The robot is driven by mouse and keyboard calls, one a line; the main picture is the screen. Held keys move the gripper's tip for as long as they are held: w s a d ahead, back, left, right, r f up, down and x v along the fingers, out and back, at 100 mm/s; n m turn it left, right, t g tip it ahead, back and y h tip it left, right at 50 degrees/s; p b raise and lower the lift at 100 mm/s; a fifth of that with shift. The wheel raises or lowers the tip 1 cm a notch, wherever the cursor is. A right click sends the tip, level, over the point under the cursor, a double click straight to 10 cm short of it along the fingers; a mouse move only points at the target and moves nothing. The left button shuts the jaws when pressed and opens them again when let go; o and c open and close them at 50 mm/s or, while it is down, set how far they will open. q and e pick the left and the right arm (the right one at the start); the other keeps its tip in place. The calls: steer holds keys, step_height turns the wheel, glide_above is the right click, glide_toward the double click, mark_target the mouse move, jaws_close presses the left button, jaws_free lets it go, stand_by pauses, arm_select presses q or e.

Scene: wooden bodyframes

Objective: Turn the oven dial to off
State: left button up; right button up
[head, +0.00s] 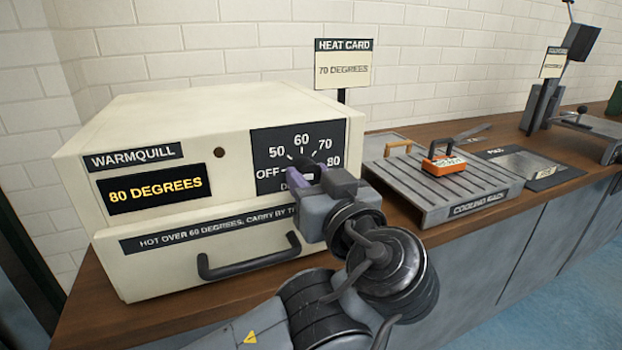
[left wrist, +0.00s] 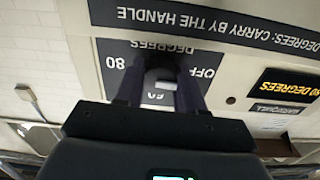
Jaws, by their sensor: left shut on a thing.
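The cream Warmquill oven (head: 245,125) stands at the left of the counter. Its display (head: 156,194) reads 80 DEGREES. The black dial panel (head: 272,140) carries marks OFF, 50, 60, 70 and 80. My left gripper (head: 303,178) is in front of this panel, shut on the dial (left wrist: 160,78). The gripper hides most of the dial in the head view, so its pointer position is unclear there. In the left wrist view the dial shows between the two fingers. My right gripper is not in view.
The oven handle (head: 250,262) sits below the left gripper. To the right, a cooling rack (head: 435,190) holds an orange, dark-handled block (head: 444,166). A heat card (head: 343,68) reading 70 DEGREES stands behind. The air in front of the counter is open.

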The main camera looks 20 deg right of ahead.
arm_select(q)
steer(key=shift+n, duration=0.5)
steer(key=o, duration=1)
steer(key=shift+o, duration=0.2)
steer(key=shift+s+r, duration=0.15)
steer(key=shift+s, duration=0.35)
steer(key=s+p, duration=0.3)
steer(key=s, duration=0.6)
steer(key=shift+s, duration=0.4)
steer(key=shift+f, duration=0.2)
